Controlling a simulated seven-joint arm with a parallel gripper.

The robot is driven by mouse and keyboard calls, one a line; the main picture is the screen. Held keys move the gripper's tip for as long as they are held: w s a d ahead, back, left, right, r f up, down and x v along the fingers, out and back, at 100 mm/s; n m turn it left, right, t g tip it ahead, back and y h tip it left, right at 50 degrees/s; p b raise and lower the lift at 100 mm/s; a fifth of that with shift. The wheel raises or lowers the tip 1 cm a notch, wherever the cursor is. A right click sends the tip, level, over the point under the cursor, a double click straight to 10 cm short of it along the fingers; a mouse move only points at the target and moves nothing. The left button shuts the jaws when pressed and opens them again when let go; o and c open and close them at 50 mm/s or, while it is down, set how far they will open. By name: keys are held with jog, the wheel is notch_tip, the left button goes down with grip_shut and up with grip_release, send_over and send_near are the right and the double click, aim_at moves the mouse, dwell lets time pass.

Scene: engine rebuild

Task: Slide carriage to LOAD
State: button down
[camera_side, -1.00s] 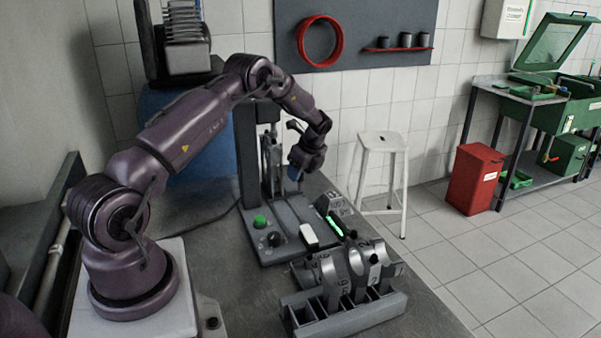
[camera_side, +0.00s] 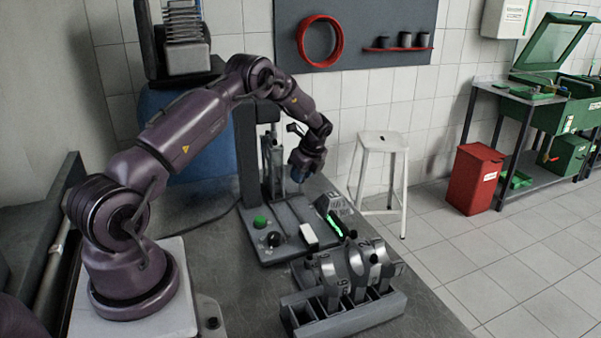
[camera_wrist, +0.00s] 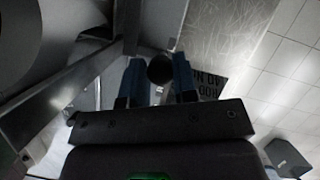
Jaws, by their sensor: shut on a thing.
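The press fixture (camera_side: 246,150) stands on the bench with a grey base plate (camera_side: 277,247) in front of it. My gripper (camera_side: 298,175) is low over the back right of that base, beside the press column. In the wrist view my gripper (camera_wrist: 159,78) has its two blue fingers on either side of a dark round knob (camera_wrist: 160,69), shut on it. I take this knob as the carriage's handle. The carriage body is mostly hidden or too dark to make out. Printed lettering (camera_wrist: 208,84) lies right of the fingers, and I cannot read it clearly.
A green button (camera_side: 260,222), a black knob (camera_side: 274,240) and a white block (camera_side: 309,236) sit on the base. A lit display unit (camera_side: 334,211) stands to the right. A grey rack (camera_side: 345,319) with several metal parts is in front. A white stool (camera_side: 382,146) stands beyond the bench.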

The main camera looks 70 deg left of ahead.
jog(key=d, duration=1.5)
jog(key=shift+d, duration=0.15)
jog(key=shift+d, duration=0.1)
jog(key=c, duration=1)
grip_release()
jog(key=shift+o, duration=0.4)
jog(key=shift+r, duration=0.1)
jog(key=v, duration=1.2)
jog(key=shift+r, duration=0.35)
